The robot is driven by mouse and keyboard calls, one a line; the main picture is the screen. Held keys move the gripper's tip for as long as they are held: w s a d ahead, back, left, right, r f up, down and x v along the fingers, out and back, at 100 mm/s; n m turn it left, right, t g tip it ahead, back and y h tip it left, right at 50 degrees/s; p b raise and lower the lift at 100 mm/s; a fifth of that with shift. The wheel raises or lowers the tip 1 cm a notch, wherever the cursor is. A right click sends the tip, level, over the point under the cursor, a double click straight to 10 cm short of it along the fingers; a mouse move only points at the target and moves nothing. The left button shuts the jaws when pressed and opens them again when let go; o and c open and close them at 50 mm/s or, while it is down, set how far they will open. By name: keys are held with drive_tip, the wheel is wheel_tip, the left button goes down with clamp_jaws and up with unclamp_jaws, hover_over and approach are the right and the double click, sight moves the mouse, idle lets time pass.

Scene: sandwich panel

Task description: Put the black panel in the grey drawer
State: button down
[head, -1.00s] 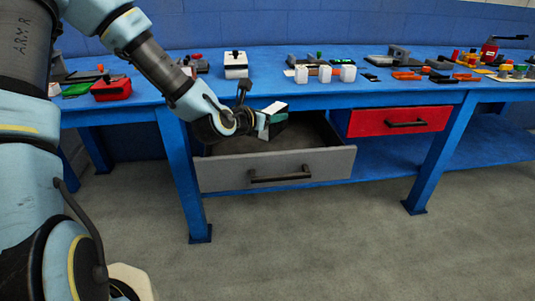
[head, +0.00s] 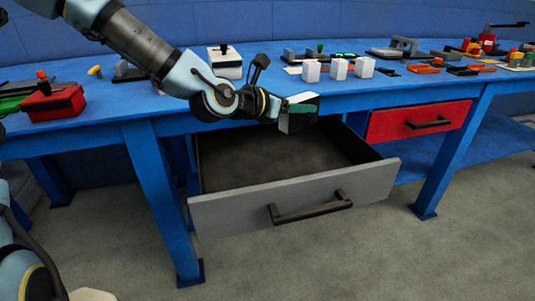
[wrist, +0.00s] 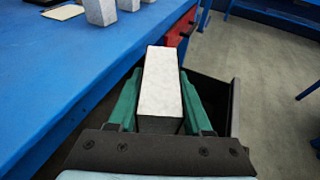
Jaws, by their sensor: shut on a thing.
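My gripper (head: 298,108) has green fingers. In the wrist view, my gripper (wrist: 160,104) is shut on a block (wrist: 159,82) with a speckled whitish upper face and a darker grey near end. I see no plainly black panel; whether the held block is that panel I cannot tell. The grey drawer (head: 235,208) is pulled open below the table, and the visible part of its dark inside is empty. In the head view my gripper is by the table's front edge, over the rear of the drawer opening. Its height above the drawer is hard to judge.
A shut red drawer (head: 390,124) is to the right of the grey one. The blue table (head: 110,100) bears three white blocks (head: 338,69), a red box (head: 52,102), a white box (head: 225,64) and several small parts. The floor in front is clear.

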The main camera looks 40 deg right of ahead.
wheel_tip(320, 180, down, 14)
drive_tip(key=b, duration=0.3)
drive_tip(key=shift+w+r+b, duration=0.1)
drive_tip(key=shift+r+b, duration=0.1)
drive_tip(key=shift+b, duration=0.1)
drive_tip(key=w, duration=0.1)
drive_tip(key=w+d, duration=0.1)
drive_tip(key=w+f+b, duration=0.1)
drive_tip(key=shift+w+d, duration=0.25)
drive_tip(key=shift+w, duration=0.1)
drive_tip(key=shift+f, duration=0.15)
drive_tip(key=shift+f, duration=0.15)
drive_tip(key=shift+c, duration=1.6)
unclamp_jaws()
drive_tip(key=shift+a+r, duration=0.25)
drive_tip(key=shift+a, duration=0.1)
drive_tip(key=p+v, duration=0.2)
drive_tip(key=v, duration=0.9)
drive_tip(key=shift+a+r, duration=0.1)
drive_tip(key=shift+a, duration=0.1)
